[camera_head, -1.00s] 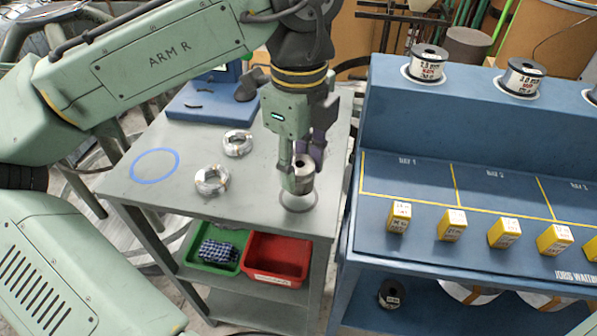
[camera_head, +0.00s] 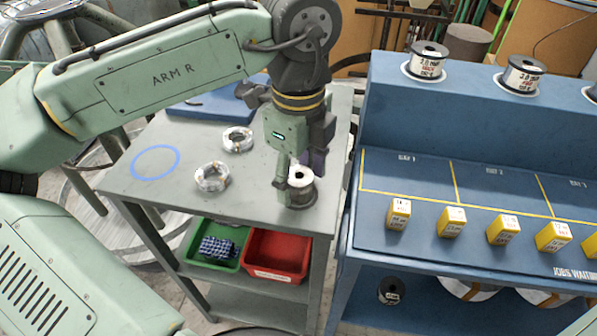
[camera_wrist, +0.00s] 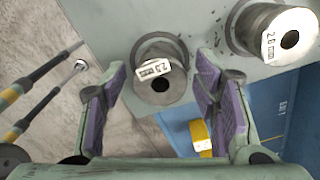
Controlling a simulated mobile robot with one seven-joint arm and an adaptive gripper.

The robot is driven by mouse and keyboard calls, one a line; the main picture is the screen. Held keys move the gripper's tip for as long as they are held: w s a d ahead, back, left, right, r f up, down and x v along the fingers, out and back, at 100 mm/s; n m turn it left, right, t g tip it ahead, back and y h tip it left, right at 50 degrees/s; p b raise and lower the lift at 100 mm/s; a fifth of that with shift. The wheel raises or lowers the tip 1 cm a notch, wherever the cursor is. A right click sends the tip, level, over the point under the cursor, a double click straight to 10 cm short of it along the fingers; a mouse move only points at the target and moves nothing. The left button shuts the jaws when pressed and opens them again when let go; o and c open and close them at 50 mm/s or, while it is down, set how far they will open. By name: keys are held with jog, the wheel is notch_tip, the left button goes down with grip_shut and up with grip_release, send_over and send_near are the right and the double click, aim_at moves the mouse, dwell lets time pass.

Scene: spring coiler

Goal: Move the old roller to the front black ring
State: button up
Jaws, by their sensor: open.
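The old roller (camera_head: 301,190), a grey spool with a dark centre hole, stands upright near the front right corner of the grey cart top. In the wrist view the roller (camera_wrist: 160,86) carries a white size label. The dark rim of the front black ring (camera_wrist: 163,39) shows at its edge in the wrist view; the roller covers most of the ring. My gripper (camera_head: 299,170) is above the roller. In the wrist view my gripper (camera_wrist: 162,80) is open, with a purple-padded finger on each side of the roller and visible gaps.
A second spool (camera_wrist: 276,32), labelled 2.0 mm, stands close by, right of the right finger in the wrist view. Two wire coils (camera_head: 212,177) and a blue ring (camera_head: 155,162) are on the cart top. A blue bench (camera_head: 440,185) with yellow boxes (camera_head: 451,222) stands to the right.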

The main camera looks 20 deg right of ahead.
jog(key=shift+r, duration=0.1)
notch_tip(320, 180, up, 12)
dwell(0.5)
